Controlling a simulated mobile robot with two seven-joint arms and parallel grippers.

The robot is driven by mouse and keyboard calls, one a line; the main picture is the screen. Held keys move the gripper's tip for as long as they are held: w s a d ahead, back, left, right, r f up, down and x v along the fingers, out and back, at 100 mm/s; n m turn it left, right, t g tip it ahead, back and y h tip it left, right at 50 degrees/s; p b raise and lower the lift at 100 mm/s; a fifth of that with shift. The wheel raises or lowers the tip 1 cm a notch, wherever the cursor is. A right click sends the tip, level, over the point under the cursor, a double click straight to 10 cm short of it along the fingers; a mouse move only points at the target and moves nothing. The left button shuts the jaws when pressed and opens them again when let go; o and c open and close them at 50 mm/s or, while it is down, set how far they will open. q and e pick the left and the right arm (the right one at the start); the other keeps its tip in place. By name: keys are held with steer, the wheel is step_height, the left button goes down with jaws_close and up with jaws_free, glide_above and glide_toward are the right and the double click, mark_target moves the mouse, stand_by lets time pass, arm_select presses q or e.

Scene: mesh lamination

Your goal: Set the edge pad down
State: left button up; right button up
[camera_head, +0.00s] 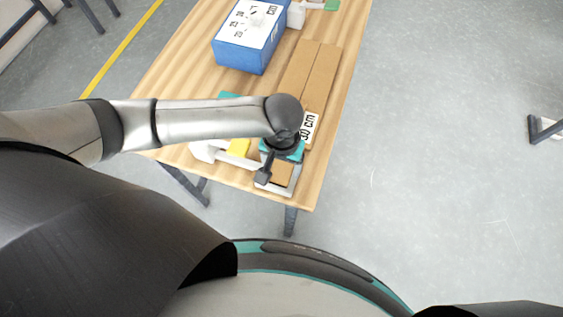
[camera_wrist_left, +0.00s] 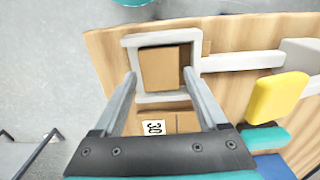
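A brown pad-like block (camera_wrist_left: 160,68), which may be the edge pad, sits inside a white square frame (camera_wrist_left: 131,40) at the table end. In the head view the block (camera_head: 283,172) shows partly below my left gripper (camera_head: 268,177). My left gripper also shows in the left wrist view (camera_wrist_left: 160,75). Its two fingers are apart, with tips over the left and right sides of the frame and the block between them. I see no firm contact with the block. My arm hides part of the frame in the head view. My right gripper is not in view.
Long brown boards (camera_head: 308,75) with a "30" label lie on the wooden table (camera_head: 185,60) beyond the frame. A blue box (camera_head: 238,54) stands at the back. A yellow block (camera_wrist_left: 280,97) and a white bar (camera_wrist_left: 240,61) lie beside the frame. The table edge is close to the frame.

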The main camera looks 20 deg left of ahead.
mark_target(281, 171)
arm_select(q)
steer(key=shift+o, duration=0.9)
steer(key=shift+a, duration=0.15)
steer(key=shift+w+r, duration=0.1)
steer(key=shift+r, duration=0.45)
step_height(281, 171, up, 12)
steer(key=p, duration=0.2)
steer(key=shift+p, duration=0.4)
